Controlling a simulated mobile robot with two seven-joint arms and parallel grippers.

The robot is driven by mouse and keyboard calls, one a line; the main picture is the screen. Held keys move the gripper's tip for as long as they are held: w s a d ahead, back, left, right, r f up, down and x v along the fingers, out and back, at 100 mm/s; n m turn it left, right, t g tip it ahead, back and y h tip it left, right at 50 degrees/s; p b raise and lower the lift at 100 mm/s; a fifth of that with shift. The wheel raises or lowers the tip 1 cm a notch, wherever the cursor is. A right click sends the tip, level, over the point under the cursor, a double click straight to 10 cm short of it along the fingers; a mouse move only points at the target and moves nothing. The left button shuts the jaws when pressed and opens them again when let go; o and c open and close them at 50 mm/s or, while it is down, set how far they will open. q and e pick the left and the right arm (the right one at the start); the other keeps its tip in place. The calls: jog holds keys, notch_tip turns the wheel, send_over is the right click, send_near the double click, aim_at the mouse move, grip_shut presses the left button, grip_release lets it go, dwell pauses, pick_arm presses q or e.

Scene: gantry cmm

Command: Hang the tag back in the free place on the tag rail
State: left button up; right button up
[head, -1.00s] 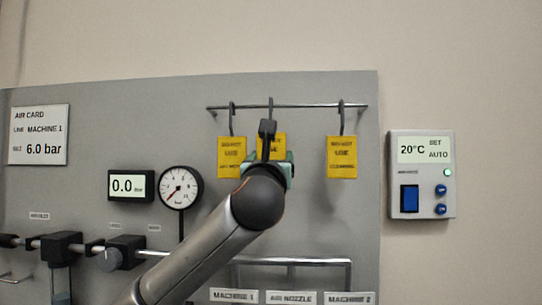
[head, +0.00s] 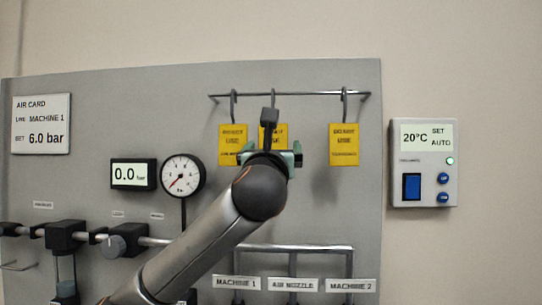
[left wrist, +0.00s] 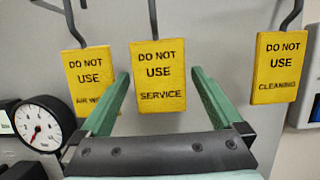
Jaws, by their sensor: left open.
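Three yellow "DO NOT USE" tags hang by hooks from the tag rail (head: 310,93). The middle tag (left wrist: 158,76) reads SERVICE in the left wrist view; in the head view my arm partly covers it. The left tag (head: 232,143) hangs close beside it, and the CLEANING tag (head: 344,145) hangs to the right with a wider gap between. My left gripper (left wrist: 160,95) is open, its green fingers on either side of and just below the SERVICE tag, apart from it. In the head view the left gripper (head: 269,158) is mostly hidden behind my wrist.
A pressure gauge (head: 182,176) and a 0.0 bar display (head: 133,174) are left of the rail. A thermostat box (head: 424,163) is at the right. A lower grey rail (head: 300,248) with labels runs below. The panel between the two rails is otherwise clear.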

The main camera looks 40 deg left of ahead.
pick_arm(q)
jog(key=b+v, duration=0.3)
jog(key=v, duration=0.9)
jog(key=w+d+f+n+g+h, duration=0.1)
jog(key=w+d+f+h, duration=0.25)
jog(key=f, duration=0.55)
jog(key=w+d+f+n+g+h, duration=0.1)
jog(key=w+d+f+n+h, duration=0.2)
jog(key=f, duration=0.6)
notch_tip(320, 180, down, 18)
jog(key=d+n+g+h, duration=0.3)
jog(key=n, duration=0.1)
jog(key=s+d+f+n+g+h, duration=0.15)
jog(key=s+f+n, duration=0.3)
jog(key=f, duration=0.45)
jog(key=s+f+n+g, duration=0.3)
jog(key=s+f+n, duration=0.15)
jog(key=f, duration=0.45)
jog(key=s+a+f+n+g, duration=0.1)
jog(key=s+f+n+g, duration=0.1)
jog(key=s+f+n, duration=0.55)
jog(key=s+a+f+n+g, duration=0.1)
jog(key=s+f+n+g, duration=0.3)
jog(key=s, duration=0.6)
jog(key=w+d+f+t+h+p, duration=0.2)
jog(key=w+d+f+t+p, duration=0.1)
jog(key=f+t, duration=0.3)
jog(key=shift+w+d+f+m+h, duration=0.4)
jog(key=shift+w+d+f, duration=0.4)
jog(key=shift+f, duration=0.6)
